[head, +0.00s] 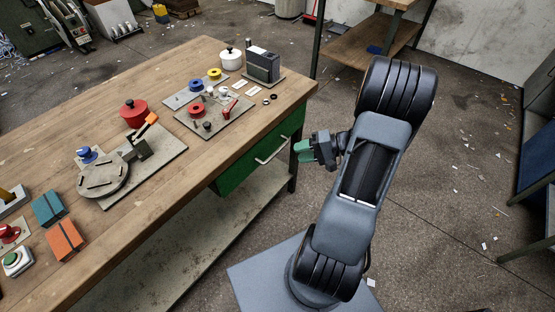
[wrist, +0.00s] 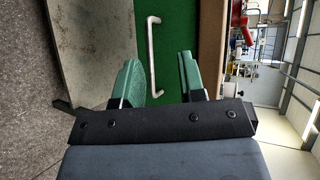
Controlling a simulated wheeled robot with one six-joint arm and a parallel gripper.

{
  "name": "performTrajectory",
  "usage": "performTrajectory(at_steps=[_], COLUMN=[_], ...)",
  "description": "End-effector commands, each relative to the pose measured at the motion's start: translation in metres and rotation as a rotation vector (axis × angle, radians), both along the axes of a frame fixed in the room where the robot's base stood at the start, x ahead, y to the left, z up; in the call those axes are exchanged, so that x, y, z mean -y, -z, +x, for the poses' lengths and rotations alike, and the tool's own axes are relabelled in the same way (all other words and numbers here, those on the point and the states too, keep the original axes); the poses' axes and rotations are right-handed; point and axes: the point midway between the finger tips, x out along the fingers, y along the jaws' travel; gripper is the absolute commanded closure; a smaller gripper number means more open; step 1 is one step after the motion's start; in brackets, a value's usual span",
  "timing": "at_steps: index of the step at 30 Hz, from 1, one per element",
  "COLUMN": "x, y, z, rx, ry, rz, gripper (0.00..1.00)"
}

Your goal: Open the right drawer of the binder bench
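The binder bench (head: 150,75) has a wooden top and one green drawer front (head: 240,174) under its right part. The drawer appears shut, its front close under the top's edge. A pale bar handle (head: 272,150) is fixed to the front. In the wrist view the green front (wrist: 181,30) fills the middle, and the handle (wrist: 152,50) lies ahead of the fingers, nearer the left one. My gripper (head: 301,151) is in front of the drawer, to the handle's right in the head view. In the wrist view its green fingers (wrist: 160,80) are apart with nothing between them.
Tools, a red pot (head: 134,112), a white pot (head: 231,59) and colored rolls stand on the bench top. A lower shelf (head: 190,245) runs beneath. A bench leg (head: 294,165) stands just right of the drawer. The floor (head: 440,215) to the right is mostly clear.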

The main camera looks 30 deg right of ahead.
Motion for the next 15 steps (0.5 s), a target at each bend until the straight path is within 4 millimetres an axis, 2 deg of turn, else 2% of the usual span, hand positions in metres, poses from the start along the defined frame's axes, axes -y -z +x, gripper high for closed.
performTrajectory(at_steps=[1,3,7,11,15], x=[0.014,0.03,0.047,0.048,0.032], y=[0.019,0.03,0.044,0.049,0.053], z=[0.0,0.0,0.0,0.005,0.019], rx=[0.029,0.075,0.133,0.156,0.156], ry=[0.059,0.125,0.206,0.235,0.237], rz=[0.04,0.075,0.109,0.121,0.121], gripper=[0.63,0.63,0.63,0.63,0.63])
